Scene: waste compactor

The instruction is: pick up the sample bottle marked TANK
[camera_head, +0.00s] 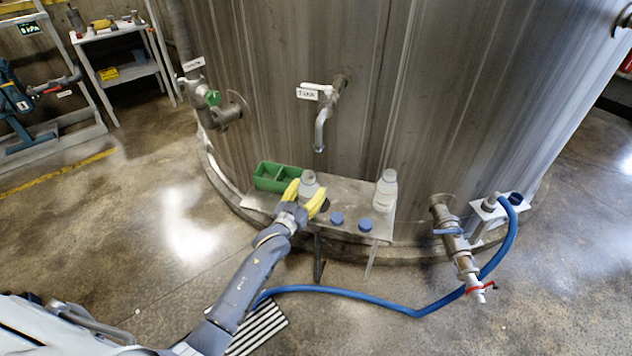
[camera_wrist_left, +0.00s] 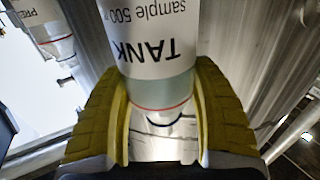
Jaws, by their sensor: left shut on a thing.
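The sample bottle marked TANK (camera_wrist_left: 155,55) is a white-labelled bottle, its print upside down in the left wrist view. In the head view the pale bottle (camera_head: 308,184) stands at the left part of the shelf (camera_head: 352,194). My left gripper (camera_head: 305,196) has its yellow fingers on both sides of this bottle and is shut on it. The fingers also show in the left wrist view (camera_wrist_left: 160,115). From these frames I cannot tell whether the bottle touches the shelf. My right gripper is not in view.
A second bottle (camera_head: 386,190) stands at the shelf's right; its label in the left wrist view (camera_wrist_left: 45,25) begins PRE. Two blue caps (camera_head: 351,222) lie near the front edge. A green divided box (camera_head: 276,177) is at the left. The tank tap (camera_head: 321,115) hangs above. A blue hose (camera_head: 360,293) crosses the floor.

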